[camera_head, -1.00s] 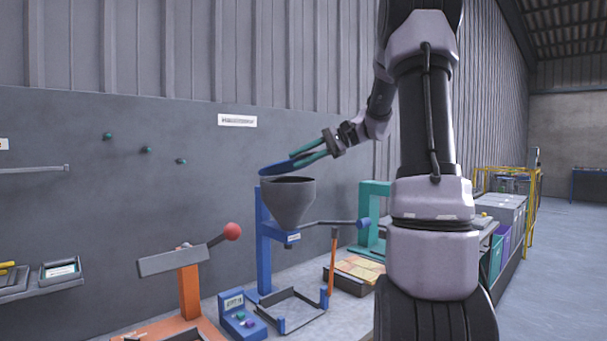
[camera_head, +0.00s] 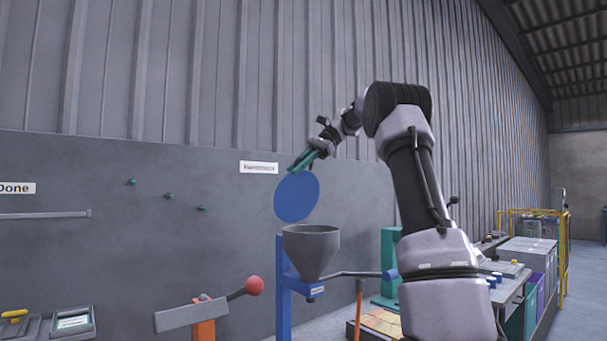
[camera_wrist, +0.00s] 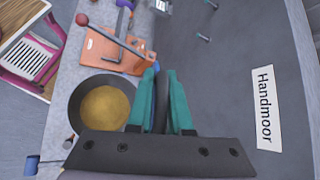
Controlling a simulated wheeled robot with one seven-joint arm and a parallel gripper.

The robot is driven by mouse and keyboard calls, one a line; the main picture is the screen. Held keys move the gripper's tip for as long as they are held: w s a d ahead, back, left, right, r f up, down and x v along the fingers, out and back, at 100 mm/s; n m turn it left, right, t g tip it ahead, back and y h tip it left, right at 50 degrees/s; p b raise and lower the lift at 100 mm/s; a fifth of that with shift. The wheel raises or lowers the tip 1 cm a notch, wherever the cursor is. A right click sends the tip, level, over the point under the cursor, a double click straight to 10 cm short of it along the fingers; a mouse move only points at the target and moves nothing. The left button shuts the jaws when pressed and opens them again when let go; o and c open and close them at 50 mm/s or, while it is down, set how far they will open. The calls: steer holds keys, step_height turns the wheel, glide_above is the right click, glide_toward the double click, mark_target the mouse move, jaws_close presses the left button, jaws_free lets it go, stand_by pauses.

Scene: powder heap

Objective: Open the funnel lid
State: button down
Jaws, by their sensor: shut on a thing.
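The round blue lid (camera_head: 297,198) stands nearly upright, its flat face toward the head camera, above the back of the grey funnel (camera_head: 311,248). My gripper (camera_head: 304,163) has its green fingers shut on the lid's upper edge. In the wrist view my gripper (camera_wrist: 161,88) has the lid (camera_wrist: 162,100) edge-on as a dark strip between its fingers. The open funnel mouth (camera_wrist: 76,88) also shows there, with yellow-brown powder (camera_wrist: 106,108) inside. Whether the lid's lower edge joins the funnel or its stand is hard to tell.
A blue stand (camera_head: 283,285) holds the funnel, with a blue-tipped lever (camera_head: 390,275) at its right. A red-knobbed lever (camera_head: 254,286) on an orange stand is at the left. The grey wall (camera_head: 90,240) with small green pegs is close behind the lid.

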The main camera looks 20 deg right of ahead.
steer(key=shift+w+a+r, duration=0.1)
steer(key=shift+w+a, duration=0.1)
steer(key=shift+w, duration=0.35)
steer(key=shift+w+a+r, duration=0.15)
steer(key=shift+w+a, duration=0.1)
steer(key=shift+w, duration=0.3)
steer(key=shift+w+a+r, duration=0.1)
steer(key=shift+w+a, duration=0.1)
steer(key=shift+w, duration=0.35)
steer(key=c, duration=0.9)
jaws_free()
steer(key=shift+v, duration=3.75)
steer(key=shift+r, duration=0.1)
